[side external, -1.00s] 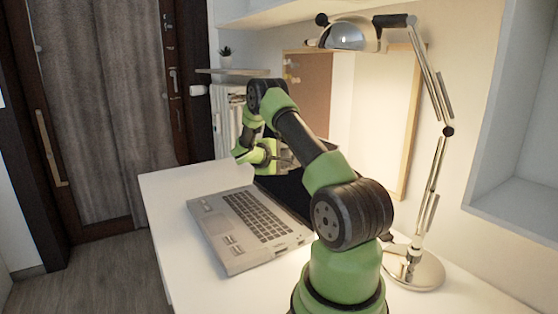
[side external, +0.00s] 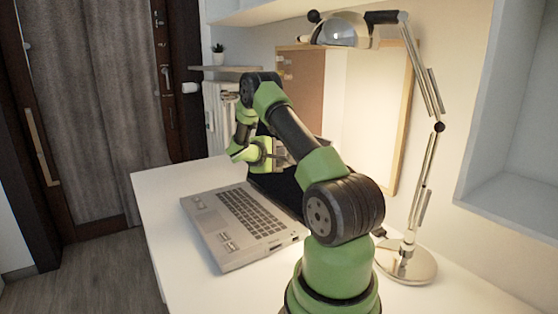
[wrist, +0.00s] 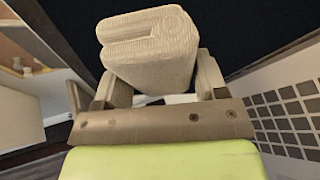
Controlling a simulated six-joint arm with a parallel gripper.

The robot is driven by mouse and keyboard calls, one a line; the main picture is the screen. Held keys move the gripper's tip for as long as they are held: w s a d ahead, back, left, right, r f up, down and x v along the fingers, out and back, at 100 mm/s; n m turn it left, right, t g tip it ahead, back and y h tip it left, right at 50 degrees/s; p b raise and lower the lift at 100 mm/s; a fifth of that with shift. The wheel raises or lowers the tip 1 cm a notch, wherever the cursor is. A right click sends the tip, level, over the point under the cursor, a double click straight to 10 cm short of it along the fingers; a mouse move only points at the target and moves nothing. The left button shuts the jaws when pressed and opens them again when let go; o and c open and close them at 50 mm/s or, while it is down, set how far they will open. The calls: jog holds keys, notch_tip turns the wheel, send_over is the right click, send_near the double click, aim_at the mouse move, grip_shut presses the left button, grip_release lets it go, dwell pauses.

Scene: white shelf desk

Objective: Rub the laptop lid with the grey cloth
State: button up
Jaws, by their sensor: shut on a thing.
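The open laptop (side external: 236,222) rests on the desk with its keyboard up. Its raised lid (side external: 272,188) shows a dark screen, partly behind my arm. My gripper (side external: 284,156) is at the upper part of the lid. In the wrist view, my gripper (wrist: 155,85) is shut on the folded grey cloth (wrist: 148,46), which looks pale and thick between the two fingers. The dark screen (wrist: 265,28) lies behind the cloth, and the keyboard (wrist: 287,118) is at right. I cannot tell whether the cloth touches the lid.
A chrome desk lamp (side external: 408,262) stands at right, its head (side external: 342,35) above and behind my arm. A wall shelf (side external: 515,200) is at far right. Boards lean on the wall behind the laptop. The white desk (side external: 160,195) is clear to the laptop's left.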

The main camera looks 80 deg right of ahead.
jog(key=shift+w+d, duration=0.35)
jog(key=shift+d, duration=0.1)
jog(key=w+a+r, duration=0.1)
jog(key=w+a, duration=0.3)
jog(key=shift+r, duration=0.3)
jog(key=shift+w+a, duration=0.1)
jog(key=shift+w+a+r, duration=0.2)
jog(key=shift+w+a, duration=0.3)
jog(key=shift+w+a+r, duration=0.2)
jog(key=shift+w+a, duration=0.3)
